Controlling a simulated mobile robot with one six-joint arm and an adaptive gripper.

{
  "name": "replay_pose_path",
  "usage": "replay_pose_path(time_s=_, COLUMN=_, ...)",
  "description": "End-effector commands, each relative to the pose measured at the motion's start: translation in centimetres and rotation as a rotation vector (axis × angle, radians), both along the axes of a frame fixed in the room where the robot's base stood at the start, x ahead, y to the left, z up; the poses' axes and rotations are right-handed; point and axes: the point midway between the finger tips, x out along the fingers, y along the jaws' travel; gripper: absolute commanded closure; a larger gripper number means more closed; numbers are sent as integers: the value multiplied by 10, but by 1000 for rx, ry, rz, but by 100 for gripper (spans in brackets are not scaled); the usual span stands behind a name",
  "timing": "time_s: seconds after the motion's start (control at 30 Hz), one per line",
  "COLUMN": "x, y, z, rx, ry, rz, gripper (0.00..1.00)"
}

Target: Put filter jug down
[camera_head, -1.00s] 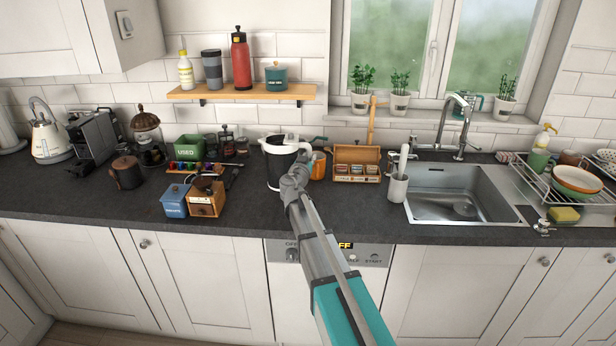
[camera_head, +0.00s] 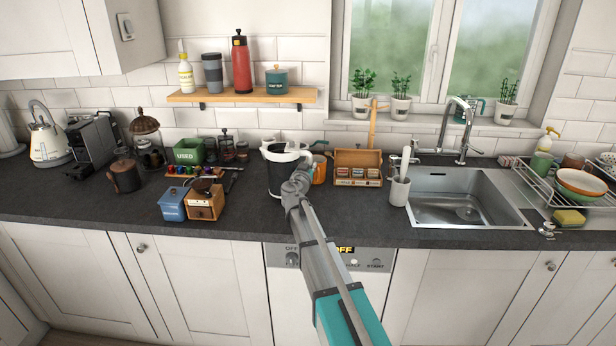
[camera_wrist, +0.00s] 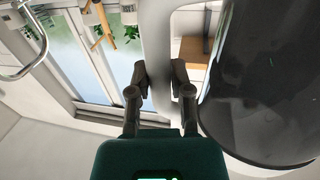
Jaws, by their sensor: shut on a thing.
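The filter jug (camera_head: 281,174), with a dark body and a white lid and rim, is upright over the middle of the worktop in the head view. My gripper (camera_head: 298,176) is on its near right side. In the wrist view, my gripper's two fingers (camera_wrist: 158,72) are shut on the jug's white handle (camera_wrist: 157,107), and the dark jug body (camera_wrist: 262,85) fills the right. My arm hides part of the jug's lower right in the head view. I cannot tell whether its base touches the slate worktop (camera_head: 245,222).
An orange mug (camera_head: 319,170) stands close behind the jug's right side, and a wooden box (camera_head: 357,181) is further right. A wooden grinder (camera_head: 204,206) and blue canister (camera_head: 172,206) stand to the left. Bare worktop lies in front, before the sink (camera_head: 462,200).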

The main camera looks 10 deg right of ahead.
Motion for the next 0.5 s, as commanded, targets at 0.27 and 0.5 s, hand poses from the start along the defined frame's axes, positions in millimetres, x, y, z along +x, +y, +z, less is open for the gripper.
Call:
replay_pose_path(time_s=0.27, x=-1, y=0, z=-23, rx=1, ry=0, rz=-1, gripper=100)
replay_pose_path(time_s=0.5, x=-1, y=-1, z=-24, rx=1, ry=0, rz=-1, gripper=100)
